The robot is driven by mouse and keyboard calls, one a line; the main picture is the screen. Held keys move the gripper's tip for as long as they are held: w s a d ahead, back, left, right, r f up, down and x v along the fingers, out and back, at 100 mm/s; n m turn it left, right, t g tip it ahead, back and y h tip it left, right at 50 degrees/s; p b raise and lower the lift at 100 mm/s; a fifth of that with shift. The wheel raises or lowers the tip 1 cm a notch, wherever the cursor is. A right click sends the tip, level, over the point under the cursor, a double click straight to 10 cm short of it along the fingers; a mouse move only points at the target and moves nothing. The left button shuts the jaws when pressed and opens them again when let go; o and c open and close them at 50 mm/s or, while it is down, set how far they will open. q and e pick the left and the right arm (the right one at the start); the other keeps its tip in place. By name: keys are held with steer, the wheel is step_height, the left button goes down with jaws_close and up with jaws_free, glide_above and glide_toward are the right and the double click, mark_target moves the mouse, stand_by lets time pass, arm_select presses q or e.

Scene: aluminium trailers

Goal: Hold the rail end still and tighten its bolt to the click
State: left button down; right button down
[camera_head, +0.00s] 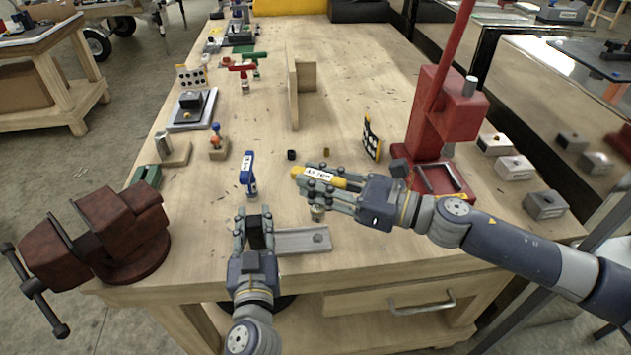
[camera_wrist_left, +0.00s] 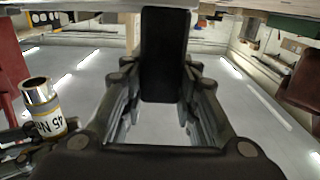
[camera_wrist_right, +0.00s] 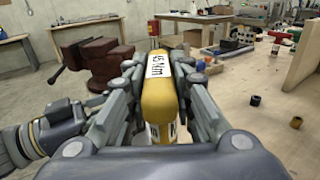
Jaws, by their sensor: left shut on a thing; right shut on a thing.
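My left gripper (camera_head: 255,225) is shut on a black block (camera_head: 256,236) at the left end of a grey metal rail (camera_head: 290,242), by the bench's front edge. The black block fills the middle of the left wrist view (camera_wrist_left: 165,55). A round bolt head (camera_head: 318,238) shows on the rail's right part. My right gripper (camera_head: 330,188) is shut on a yellow torque tool (camera_head: 322,178) labelled 45 Nm, also in the right wrist view (camera_wrist_right: 158,85). Its silver socket (camera_head: 317,213) points down, just behind the bolt head, seemingly apart from it.
A blue tool (camera_head: 248,175) stands behind my left gripper. Red and green tools stand farther back. A dark red vise (camera_head: 115,235) is at left, a red press (camera_head: 447,115) at right. A wooden divider (camera_head: 293,90) stands mid-bench. Small dark and brass cylinders lie behind the yellow tool.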

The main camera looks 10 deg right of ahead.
mark_target(319, 214)
steer(key=shift+f, duration=0.1)
steer(key=shift+f, duration=3.15)
steer(key=shift+m+t+h, duration=0.3)
steer(key=shift+t, duration=0.1)
steer(key=m+t+h, duration=0.2)
steer(key=shift+s+a+f+t, duration=0.1)
steer(key=shift+t, duration=0.3)
steer(key=m+t+h, duration=0.4)
steer(key=m+h, duration=0.1)
steer(key=h, duration=0.1)
steer(key=m+t+h, duration=0.1)
steer(key=m+h, duration=0.1)
steer(key=h, duration=0.1)
steer(key=shift+h, duration=0.4)
steer(key=shift+d+m+h, duration=0.15)
steer(key=shift+m+h, duration=0.65)
steer(key=shift+h, duration=0.25)
steer(key=shift+d+m+h, duration=0.1)
steer(key=shift+m+h, duration=0.7)
steer(key=shift+h, duration=0.25)
